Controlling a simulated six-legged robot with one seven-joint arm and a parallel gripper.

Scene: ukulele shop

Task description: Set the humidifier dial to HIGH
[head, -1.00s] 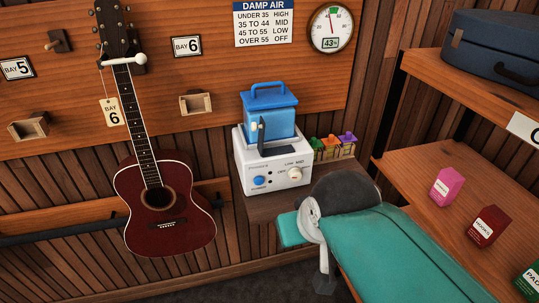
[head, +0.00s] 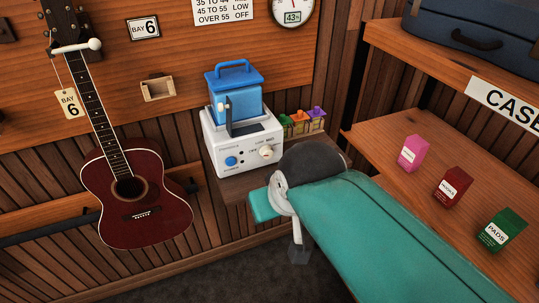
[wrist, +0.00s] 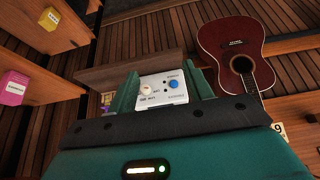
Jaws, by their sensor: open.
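The humidifier (head: 240,142) is a white box with a blue tank (head: 234,94), standing on a small wooden shelf. Its front has a cream dial (head: 266,153) and a blue button (head: 231,160). OFF, LOW and MID labels show near the dial; I cannot read where it points. In the wrist view the panel is upside down, with the dial (wrist: 145,91) and blue button (wrist: 173,84) between my fingers' outlines. My gripper (wrist: 163,86) is open and empty, its teal fingers apart and short of the panel. In the head view my arm hides most of the gripper.
A red guitar (head: 140,195) hangs to the left. Small coloured containers (head: 303,122) stand right of the humidifier. At right, a shelf holds pink (head: 412,153), dark red (head: 453,187) and green (head: 500,230) boxes, with a blue case (head: 470,28) above. A wall gauge (head: 292,12) reads 43%.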

